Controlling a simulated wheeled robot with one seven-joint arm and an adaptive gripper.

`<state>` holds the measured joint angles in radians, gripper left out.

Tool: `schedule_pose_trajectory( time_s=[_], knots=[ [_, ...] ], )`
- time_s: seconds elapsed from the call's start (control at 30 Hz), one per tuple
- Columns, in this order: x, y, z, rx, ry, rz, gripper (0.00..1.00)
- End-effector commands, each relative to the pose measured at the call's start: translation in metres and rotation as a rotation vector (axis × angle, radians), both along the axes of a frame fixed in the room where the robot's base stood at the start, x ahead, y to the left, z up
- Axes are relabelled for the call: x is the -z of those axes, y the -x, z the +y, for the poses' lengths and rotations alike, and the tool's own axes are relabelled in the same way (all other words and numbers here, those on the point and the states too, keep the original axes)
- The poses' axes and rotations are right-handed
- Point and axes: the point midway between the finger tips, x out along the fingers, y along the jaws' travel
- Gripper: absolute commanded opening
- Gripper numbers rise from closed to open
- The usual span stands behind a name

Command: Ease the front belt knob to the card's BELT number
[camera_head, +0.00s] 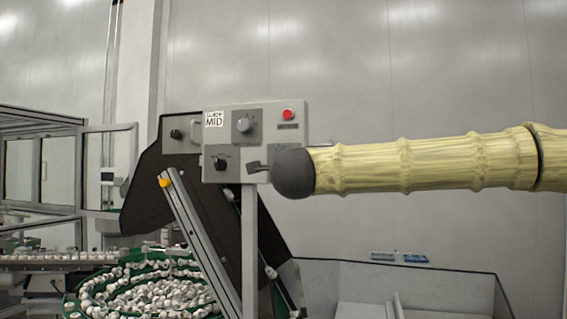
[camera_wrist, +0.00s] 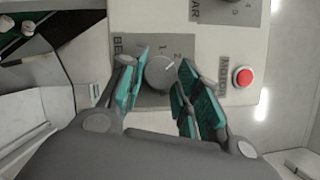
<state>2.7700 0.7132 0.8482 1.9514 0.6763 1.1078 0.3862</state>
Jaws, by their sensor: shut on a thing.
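The belt knob (camera_wrist: 160,74) is a round grey knob on a darker plate in the wrist view. Its white pointer line slants to the upper right, towards the printed 2. A 1 is printed beside it, and the BELT lettering is partly covered by a finger. My gripper (camera_wrist: 158,66) has its teal-padded fingers on either side of the knob, shut on it. In the head view my gripper (camera_head: 257,167) is at the control box's lower right, and my arm hides this knob. The card (camera_head: 214,119) reads MID; its upper line is too small to read.
The control box (camera_head: 263,111) carries a red button (camera_head: 288,114), an upper knob (camera_head: 243,125) and a lower left knob (camera_head: 220,164). The red button also shows right of my fingers in the wrist view (camera_wrist: 243,77). A green-rimmed bowl of caps (camera_head: 150,293) stands below left.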

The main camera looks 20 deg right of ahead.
Motion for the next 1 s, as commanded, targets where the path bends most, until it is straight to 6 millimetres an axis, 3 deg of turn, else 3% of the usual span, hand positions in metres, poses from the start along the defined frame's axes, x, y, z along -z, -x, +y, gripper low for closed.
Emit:
schedule_pose_trajectory(
  time_s=[0.03,0.07,0.17,0.63,1.0],
  knots=[
    [0.001,0.000,0.000,-0.001,0.000,0.002,0.09],
    [0.001,0.000,0.000,-0.001,0.000,0.002,0.36],
    [0.001,0.000,0.000,0.000,0.000,0.001,0.55],
    [0.001,0.009,0.002,-0.002,0.000,0.000,0.55],
    [0.007,0.070,0.016,-0.003,0.001,-0.002,0.55]
  ],
)
